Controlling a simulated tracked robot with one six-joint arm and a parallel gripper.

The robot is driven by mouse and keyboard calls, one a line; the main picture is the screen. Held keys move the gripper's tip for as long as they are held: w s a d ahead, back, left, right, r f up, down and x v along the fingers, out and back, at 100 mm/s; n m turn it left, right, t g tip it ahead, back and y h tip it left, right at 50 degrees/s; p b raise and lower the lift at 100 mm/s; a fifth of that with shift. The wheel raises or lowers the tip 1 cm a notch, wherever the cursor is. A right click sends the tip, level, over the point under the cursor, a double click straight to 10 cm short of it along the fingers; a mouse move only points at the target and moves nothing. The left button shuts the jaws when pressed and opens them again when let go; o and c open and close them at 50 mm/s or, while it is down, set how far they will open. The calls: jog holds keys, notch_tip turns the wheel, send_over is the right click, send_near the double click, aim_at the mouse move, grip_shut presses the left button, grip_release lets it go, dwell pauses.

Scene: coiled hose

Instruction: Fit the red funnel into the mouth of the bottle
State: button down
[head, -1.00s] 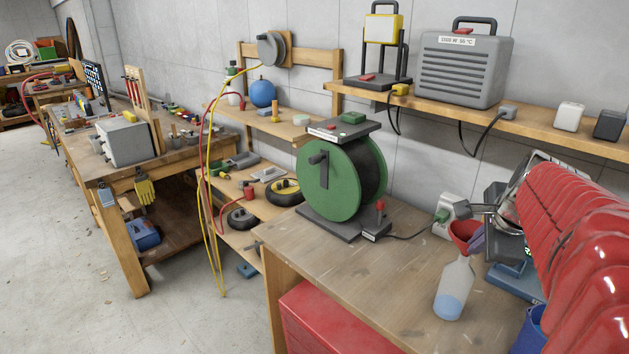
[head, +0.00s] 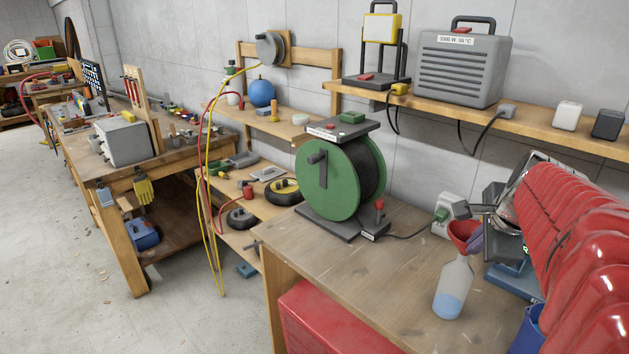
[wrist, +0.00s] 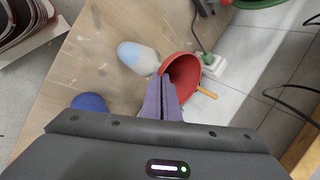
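The red funnel (head: 463,233) is upright right over the neck of the clear bottle (head: 452,287), which stands on the workbench with blue liquid low inside. The funnel's lower end meets the bottle's top in the head view; I cannot tell whether the spout is inside the mouth. My gripper (head: 476,242) has purple fingers shut on the funnel's rim at its right side. In the wrist view, the fingers (wrist: 162,97) are close together at the funnel's edge (wrist: 183,70). The bottle (wrist: 137,56) shows beside it there, its mouth hidden.
A green hose reel (head: 328,178) stands on the workbench (head: 375,290) to the left. A socket box with a green plug (head: 441,215) is behind the funnel. A blue container (head: 527,333) is at the front right. The bench left of the bottle is clear.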

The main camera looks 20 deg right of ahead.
jog(key=c, duration=2.5)
grip_release()
jog(key=o, duration=0.5)
jog(key=shift+r, duration=0.1)
jog(key=shift+r, duration=4.3)
